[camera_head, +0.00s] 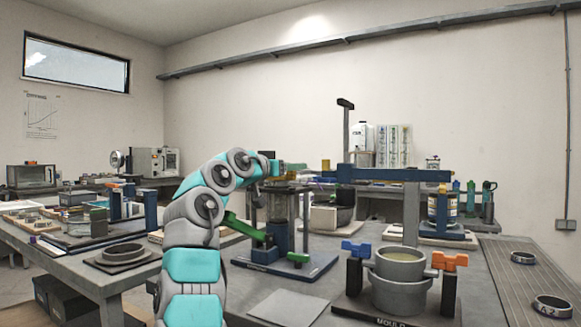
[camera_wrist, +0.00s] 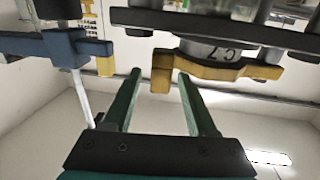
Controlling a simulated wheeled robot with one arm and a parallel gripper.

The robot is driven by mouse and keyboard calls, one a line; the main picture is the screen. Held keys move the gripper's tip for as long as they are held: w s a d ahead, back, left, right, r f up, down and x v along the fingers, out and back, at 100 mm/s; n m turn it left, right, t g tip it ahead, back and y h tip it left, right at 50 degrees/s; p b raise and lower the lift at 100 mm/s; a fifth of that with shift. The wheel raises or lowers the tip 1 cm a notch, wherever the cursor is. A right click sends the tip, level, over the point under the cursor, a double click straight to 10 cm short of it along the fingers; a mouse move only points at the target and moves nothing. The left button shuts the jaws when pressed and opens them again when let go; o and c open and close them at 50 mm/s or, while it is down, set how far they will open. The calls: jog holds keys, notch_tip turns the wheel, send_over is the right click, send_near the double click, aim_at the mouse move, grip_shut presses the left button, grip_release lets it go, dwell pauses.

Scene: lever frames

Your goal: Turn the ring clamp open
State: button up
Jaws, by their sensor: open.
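The tab shows between the fingertips, and nothing is gripped. I cannot tell whether either finger touches it. In the head view, my gripper (camera_head: 292,166) is small at the end of my arm, left of a small yellow part (camera_head: 325,165). The band is not clear there.
A blue bar (camera_wrist: 68,48) with a yellow end stands left of my fingers in the wrist view. In the head view, a mould pot (camera_head: 399,283) with blue and orange handles stands in front. A green lever (camera_head: 244,227) is beside my arm. Loose rings (camera_head: 552,307) lie right.

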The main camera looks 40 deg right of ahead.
grip_shut()
dwell(0.3)
dwell(1.1)
